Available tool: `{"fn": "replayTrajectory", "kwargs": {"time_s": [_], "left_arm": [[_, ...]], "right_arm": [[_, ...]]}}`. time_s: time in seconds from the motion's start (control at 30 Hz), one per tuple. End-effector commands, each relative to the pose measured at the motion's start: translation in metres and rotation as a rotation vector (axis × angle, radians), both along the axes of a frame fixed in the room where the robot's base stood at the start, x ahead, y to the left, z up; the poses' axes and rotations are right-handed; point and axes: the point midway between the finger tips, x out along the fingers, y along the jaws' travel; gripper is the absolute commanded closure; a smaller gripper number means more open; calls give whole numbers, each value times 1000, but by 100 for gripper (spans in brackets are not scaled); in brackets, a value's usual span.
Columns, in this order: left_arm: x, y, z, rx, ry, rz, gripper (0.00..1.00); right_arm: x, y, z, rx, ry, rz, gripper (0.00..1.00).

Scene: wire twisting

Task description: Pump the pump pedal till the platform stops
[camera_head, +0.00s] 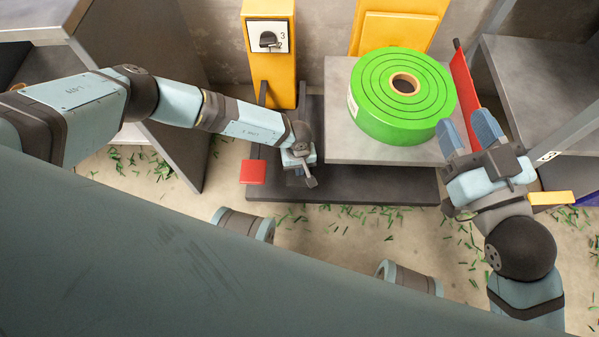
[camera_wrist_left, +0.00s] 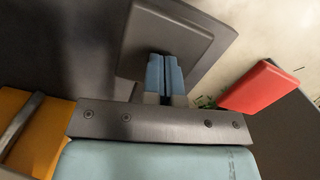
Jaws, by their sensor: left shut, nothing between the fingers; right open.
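The grey platform (camera_head: 342,140) carries a big green coil (camera_head: 405,95) and stands over a dark base (camera_head: 380,186). A red pedal (camera_head: 253,172) sits at the front left of the base. My left gripper (camera_head: 310,183) is shut and empty, pointing down just right of the red pedal. In the left wrist view, its fingers (camera_wrist_left: 165,70) are at a grey plate-like pedal (camera_wrist_left: 180,32); whether they touch it I cannot tell. The red pedal (camera_wrist_left: 262,88) is right of them there. My right gripper (camera_head: 466,128) is open and empty by the coil's right side.
A yellow post (camera_head: 270,70) with a numbered dial (camera_head: 268,40) stands behind the pedals. A red panel (camera_head: 463,85) stands right of the coil. Grey tables are at both sides. Green scraps lie on the floor.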

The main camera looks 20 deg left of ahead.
Motion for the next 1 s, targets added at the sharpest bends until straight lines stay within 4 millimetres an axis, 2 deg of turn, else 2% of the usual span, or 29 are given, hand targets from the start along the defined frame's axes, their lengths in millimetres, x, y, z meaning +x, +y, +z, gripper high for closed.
{"fn": "replayTrajectory", "kwargs": {"time_s": [0.1,0.33,0.77,1.0], "left_arm": [[0,0,-18,2,1,2,100],[-1,0,-34,1,0,0,100],[-1,0,-35,0,1,-1,100],[20,12,-27,2,-1,2,100]], "right_arm": [[-1,0,-9,1,8,-1,55],[-1,0,-12,0,20,-3,55],[1,0,-6,1,3,-2,55],[2,0,-3,1,-5,-2,55]]}}
